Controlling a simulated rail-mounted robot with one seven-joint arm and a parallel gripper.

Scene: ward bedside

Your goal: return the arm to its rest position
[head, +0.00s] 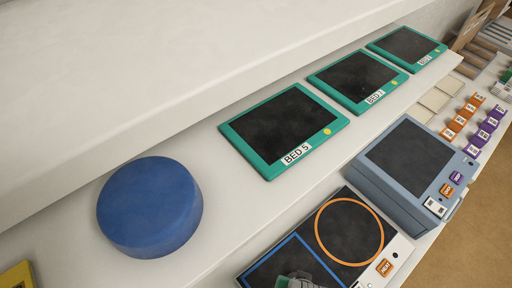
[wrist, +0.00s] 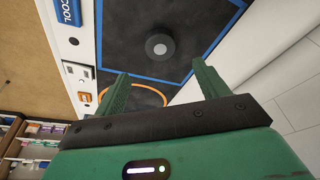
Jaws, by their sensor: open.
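My gripper (wrist: 160,70) shows in the wrist view with its two green fingers apart and nothing between them. Beyond the fingers is a dark panel with a blue square outline (wrist: 180,80), and a dark round piece (wrist: 160,45) with a pale centre lies inside the outline. An orange ring (wrist: 138,91) is partly hidden behind the left finger. In the head view a grey-green part at the bottom edge, over the blue outline, is mostly cut off; I cannot tell whether it is my gripper. The rest of my arm is not clearly seen.
The head view shows a blue round block (head: 150,207), a teal-framed BED 5 pad (head: 285,130) and two similar pads on a white shelf. Below are a panel with an orange ring (head: 349,232) and a blue-grey box (head: 408,160). A white ledge (head: 150,80) overhangs at upper left.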

